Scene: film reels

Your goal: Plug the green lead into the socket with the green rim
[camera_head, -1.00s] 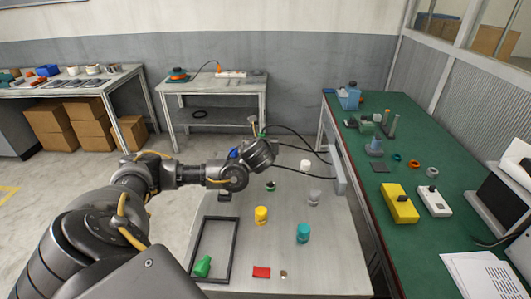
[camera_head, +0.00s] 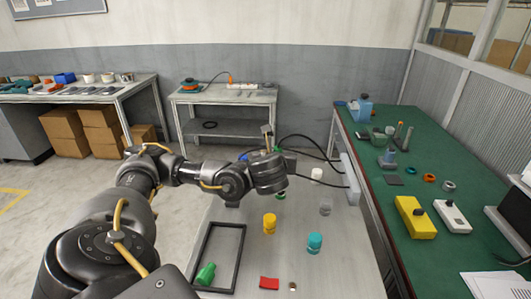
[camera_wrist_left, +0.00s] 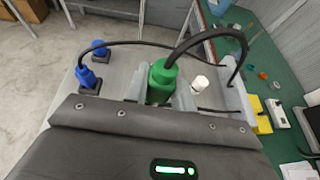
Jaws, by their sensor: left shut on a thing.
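The green lead's plug (camera_wrist_left: 162,80) stands upright between the fingers of my left gripper (camera_wrist_left: 160,92) in the left wrist view, and the gripper is shut on it. Its black cable (camera_wrist_left: 215,37) loops up and to the right. In the head view my left gripper (camera_head: 276,160) is above the grey table, and the plug is mostly hidden behind it. A small dark piece with a green rim (camera_head: 280,196) shows on the table just below the gripper. It looks like the green-rimmed socket, partly covered. My right gripper is not in view.
Blue plugs (camera_wrist_left: 88,78) sit in dark sockets left of the gripper. A white cylinder (camera_head: 317,174), grey (camera_head: 326,207), yellow (camera_head: 269,223) and teal (camera_head: 315,243) containers stand nearby. A black frame (camera_head: 240,260) lies at front left. Cables run to a grey box (camera_head: 351,180) on the right.

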